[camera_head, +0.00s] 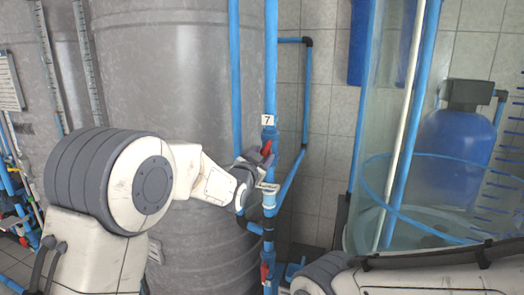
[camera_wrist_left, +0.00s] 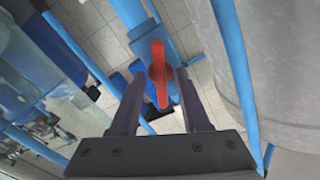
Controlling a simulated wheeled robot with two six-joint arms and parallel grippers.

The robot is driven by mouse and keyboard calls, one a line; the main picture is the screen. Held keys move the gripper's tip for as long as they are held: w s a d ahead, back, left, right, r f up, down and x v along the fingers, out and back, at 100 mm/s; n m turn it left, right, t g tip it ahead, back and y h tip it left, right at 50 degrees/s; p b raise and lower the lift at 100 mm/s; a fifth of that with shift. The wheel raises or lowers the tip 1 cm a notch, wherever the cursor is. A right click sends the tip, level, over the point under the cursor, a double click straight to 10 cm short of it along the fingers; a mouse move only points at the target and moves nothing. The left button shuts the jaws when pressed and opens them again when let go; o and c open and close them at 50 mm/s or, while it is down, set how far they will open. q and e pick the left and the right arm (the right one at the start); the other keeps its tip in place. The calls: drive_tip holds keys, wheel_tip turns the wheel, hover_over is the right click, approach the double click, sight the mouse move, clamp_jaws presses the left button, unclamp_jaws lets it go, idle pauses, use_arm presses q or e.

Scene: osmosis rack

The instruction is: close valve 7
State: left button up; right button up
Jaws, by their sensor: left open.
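Valve 7 sits on the vertical blue pipe just below a white tag (camera_head: 268,120) marked 7. Its red handle (camera_head: 266,147) shows partly, behind my left gripper (camera_head: 264,160). In the left wrist view the red handle (camera_wrist_left: 160,68) lies between the two dark fingers of my left gripper (camera_wrist_left: 161,76), roughly lengthwise along them. The fingers are open, one on each side of the handle. I cannot tell whether either finger touches it. The handle's exact angle to the pipe is hard to judge. My right gripper is not in view.
A large grey tank (camera_head: 180,60) stands close behind my left arm. A second red valve handle (camera_head: 264,272) is lower on the same pipe. A clear cylindrical tank (camera_head: 350,215) and a blue vessel (camera_head: 455,150) stand to the right. A thin blue pipe (camera_head: 307,90) branches nearby.

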use_arm(q)
drive_tip(key=shift+w, duration=0.15)
clamp_jaws()
drive_tip(key=shift+f+m+b, duration=0.15)
drive_tip(key=shift+m+b, duration=6.35)
drive_tip(key=shift+b, duration=2.6)
unclamp_jaws()
